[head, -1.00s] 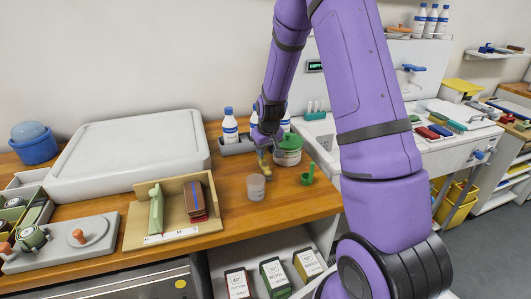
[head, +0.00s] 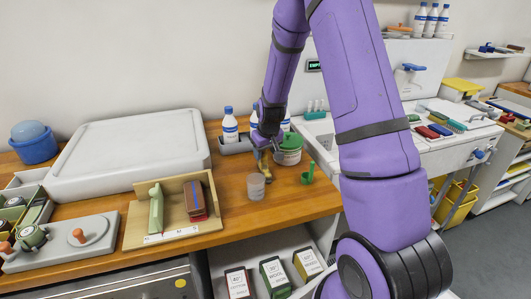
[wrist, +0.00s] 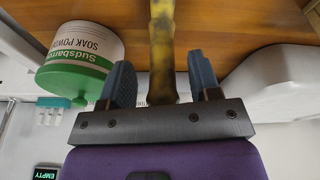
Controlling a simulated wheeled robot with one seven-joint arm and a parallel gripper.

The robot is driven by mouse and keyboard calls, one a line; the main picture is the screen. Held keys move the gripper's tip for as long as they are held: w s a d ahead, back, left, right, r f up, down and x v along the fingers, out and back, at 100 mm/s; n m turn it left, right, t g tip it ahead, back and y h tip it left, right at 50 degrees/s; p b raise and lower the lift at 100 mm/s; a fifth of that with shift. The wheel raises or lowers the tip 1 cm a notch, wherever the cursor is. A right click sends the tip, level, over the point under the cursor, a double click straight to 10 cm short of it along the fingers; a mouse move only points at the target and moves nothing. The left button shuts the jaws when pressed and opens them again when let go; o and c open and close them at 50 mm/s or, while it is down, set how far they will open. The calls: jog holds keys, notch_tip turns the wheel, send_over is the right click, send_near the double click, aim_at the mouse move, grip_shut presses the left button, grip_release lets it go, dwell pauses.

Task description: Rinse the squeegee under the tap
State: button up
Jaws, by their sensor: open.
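My gripper (wrist: 162,88) is open, with one blue-grey finger on each side of a mottled yellow-brown handle (wrist: 162,45). The handle looks apart from both fingers; its far end runs out of view. In the head view my gripper (head: 266,142) is low over the wooden counter, just above the yellow-brown thing (head: 264,164). I cannot tell whether this is the squeegee. The white sink unit (head: 447,151) stands on the right, partly hidden by my arm.
A green-lidded soak powder tub (head: 289,151) stands close to my gripper, also in the wrist view (wrist: 82,62). A clear cup (head: 256,187) and green pot (head: 307,175) stand in front. White bottles (head: 230,130) stand behind. The counter front (head: 285,206) is bare.

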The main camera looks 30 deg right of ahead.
jog(key=s+a+v, duration=0.1)
jog(key=a+v, duration=0.1)
jog(key=v, duration=0.8)
jog(key=s+a+f+v, duration=0.1)
jog(key=v, duration=0.9)
jog(key=s+a+r, duration=0.3)
jog(key=s+r, duration=0.1)
jog(key=s, duration=0.4)
jog(key=s+a+r+t, duration=0.1)
jog(key=s+a+r, duration=0.2)
jog(key=s, duration=0.6)
jog(key=s+a+r+t, duration=0.1)
jog(key=s+a+r, duration=0.3)
jog(key=s, duration=0.4)
jog(key=shift+s+r+n+y, duration=0.2)
jog(key=shift+r+n+y, duration=0.15)
jog(key=shift+r, duration=0.35)
